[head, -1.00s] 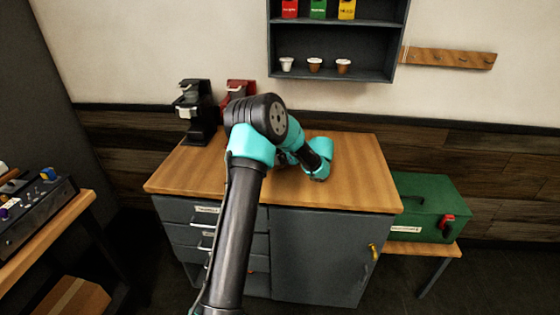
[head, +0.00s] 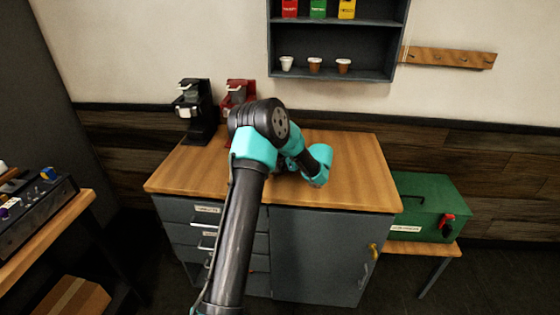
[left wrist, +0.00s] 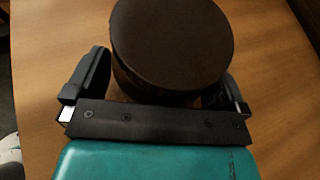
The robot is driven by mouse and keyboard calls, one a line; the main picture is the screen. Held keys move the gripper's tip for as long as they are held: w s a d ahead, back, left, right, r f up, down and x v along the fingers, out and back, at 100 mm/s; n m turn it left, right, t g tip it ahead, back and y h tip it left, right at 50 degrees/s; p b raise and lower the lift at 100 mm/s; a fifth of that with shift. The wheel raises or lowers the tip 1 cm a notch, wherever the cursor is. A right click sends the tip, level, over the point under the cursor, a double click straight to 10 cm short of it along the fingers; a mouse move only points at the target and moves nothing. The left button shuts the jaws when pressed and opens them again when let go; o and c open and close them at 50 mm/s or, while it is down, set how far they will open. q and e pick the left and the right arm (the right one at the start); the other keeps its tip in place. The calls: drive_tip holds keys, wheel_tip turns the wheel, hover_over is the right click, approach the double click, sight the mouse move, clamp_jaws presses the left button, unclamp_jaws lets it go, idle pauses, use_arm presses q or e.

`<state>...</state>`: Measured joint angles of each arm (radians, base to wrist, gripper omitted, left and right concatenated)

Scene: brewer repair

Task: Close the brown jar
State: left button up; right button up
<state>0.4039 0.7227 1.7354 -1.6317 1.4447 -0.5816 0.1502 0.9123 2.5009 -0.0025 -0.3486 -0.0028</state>
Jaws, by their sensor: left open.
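A round, dark brown lidded shape, seemingly the brown jar (left wrist: 172,45), stands on the wooden top in the left wrist view. Its flat round top faces the camera and a dark side shows below it. My left gripper (left wrist: 163,78) is open, with one finger on each side of the jar's near part. I cannot tell whether the fingers touch it, or whether the top is a seated lid. In the head view my left arm hides the jar and the gripper tips. My right gripper is not in view.
The wooden cabinet top (head: 365,170) is clear on its right. A black brewer (head: 197,112) and a red one (head: 238,95) stand at its back left. A green box (head: 430,205) sits on a low bench at right. A shelf (head: 335,45) hangs above.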

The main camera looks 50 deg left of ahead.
use_arm(q)
drive_tip(key=shift+r, duration=0.1)
drive_tip(key=shift+r, duration=0.1)
drive_tip(key=v, duration=1.2)
